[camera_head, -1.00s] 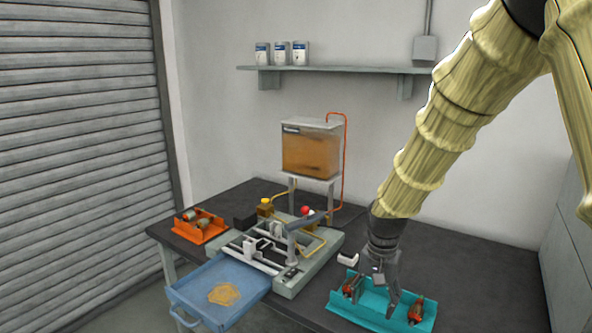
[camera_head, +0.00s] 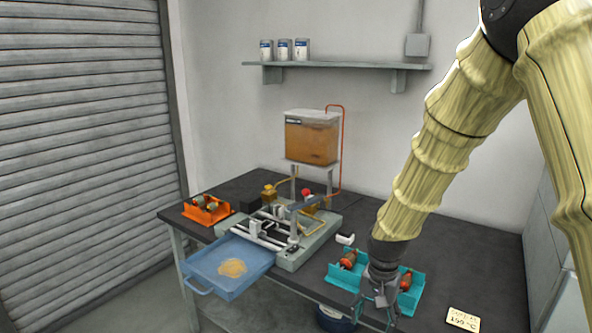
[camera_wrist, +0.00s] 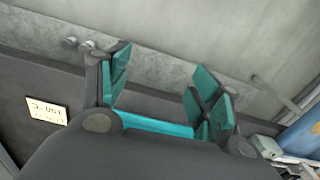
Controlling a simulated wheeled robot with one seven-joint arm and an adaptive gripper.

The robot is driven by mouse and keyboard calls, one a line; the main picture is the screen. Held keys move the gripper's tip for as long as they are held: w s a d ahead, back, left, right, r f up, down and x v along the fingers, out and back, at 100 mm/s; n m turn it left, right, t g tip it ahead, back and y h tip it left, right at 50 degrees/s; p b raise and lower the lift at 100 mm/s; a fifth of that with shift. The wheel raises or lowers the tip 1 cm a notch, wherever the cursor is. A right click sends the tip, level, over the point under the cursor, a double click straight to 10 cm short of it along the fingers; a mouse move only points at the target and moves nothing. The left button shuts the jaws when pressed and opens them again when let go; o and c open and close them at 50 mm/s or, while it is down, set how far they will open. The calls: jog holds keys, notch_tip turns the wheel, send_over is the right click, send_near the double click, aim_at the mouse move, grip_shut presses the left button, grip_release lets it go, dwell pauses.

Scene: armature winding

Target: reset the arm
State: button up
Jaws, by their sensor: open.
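My gripper (camera_head: 383,298) is open in front of the teal tray (camera_head: 340,278) at the table's front edge, hiding the tray's middle. I see nothing held in it. Two orange-red armatures lie in the tray, one at the left (camera_head: 348,261) and one at the right (camera_head: 405,281), on either side of my gripper. In the wrist view my spread fingers (camera_wrist: 165,85) frame an empty gap. A bright teal strip (camera_wrist: 155,124) crosses below it.
The winding fixture (camera_head: 318,232) stands mid-table, with a blue tray (camera_head: 205,262) before it and an orange tray (camera_head: 197,217) at left. An amber tank (camera_head: 312,138) stands behind. A temperature card (camera_head: 463,319) lies at right. The table right of the teal tray is mostly clear.

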jog(key=s+d+f+n, duration=0.1)
jog(key=s+f, duration=0.6)
jog(key=f, duration=0.4)
jog(key=s+f+n, duration=0.2)
jog(key=s+f, duration=0.4)
jog(key=f, duration=0.4)
jog(key=s+d+f+n, duration=0.1)
jog(key=s+f, duration=0.4)
jog(key=s, duration=0.6)
jog(key=s+d+f+n, duration=0.2)
jog(key=s+f, duration=0.4)
jog(key=s, duration=0.5)
jog(key=shift+f, duration=0.2)
